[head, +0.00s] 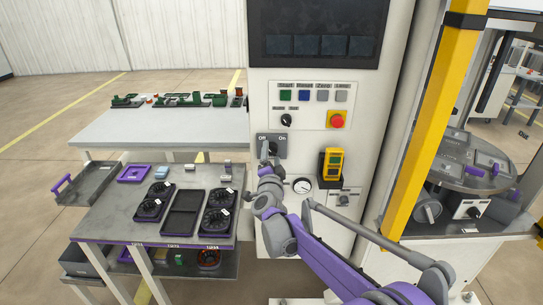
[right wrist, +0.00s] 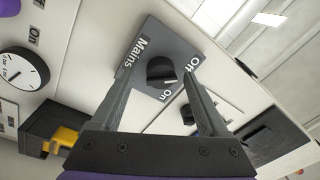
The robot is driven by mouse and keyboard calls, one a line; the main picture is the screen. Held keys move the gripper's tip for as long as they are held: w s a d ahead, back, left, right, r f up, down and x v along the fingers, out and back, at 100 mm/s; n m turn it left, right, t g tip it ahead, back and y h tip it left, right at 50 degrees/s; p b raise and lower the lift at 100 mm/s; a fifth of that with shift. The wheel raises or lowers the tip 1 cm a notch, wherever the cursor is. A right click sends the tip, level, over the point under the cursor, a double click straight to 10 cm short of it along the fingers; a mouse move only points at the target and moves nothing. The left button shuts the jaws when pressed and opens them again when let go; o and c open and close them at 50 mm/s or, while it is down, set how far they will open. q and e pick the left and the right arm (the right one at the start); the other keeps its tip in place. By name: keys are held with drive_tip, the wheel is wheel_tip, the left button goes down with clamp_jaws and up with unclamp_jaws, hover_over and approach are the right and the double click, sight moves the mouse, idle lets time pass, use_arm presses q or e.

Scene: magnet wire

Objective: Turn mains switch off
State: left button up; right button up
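The mains switch (head: 281,141) is a dark grey plate with Off and On labels on the white cabinet front. In the right wrist view it shows a black round knob (right wrist: 158,70) with a short pale mark on its lower right side, near the On label. My right gripper (head: 268,154) is in front of the switch and covers part of it in the head view. In the right wrist view its two fingers (right wrist: 163,76) are apart, one on each side of the knob, with nothing gripped. Whether the tips reach the knob's depth is unclear. My left gripper is not in view.
A panel with coloured buttons, a small black selector (head: 286,120) and a red emergency button (head: 337,120) sits above the switch. A yellow device (head: 333,163) and a round gauge (head: 303,186) are close by. A table with trays (head: 185,212) stands left.

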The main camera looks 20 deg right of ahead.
drive_tip(key=v, duration=1)
drive_tip(key=shift+s, duration=0.4)
drive_tip(key=shift+a, duration=0.1)
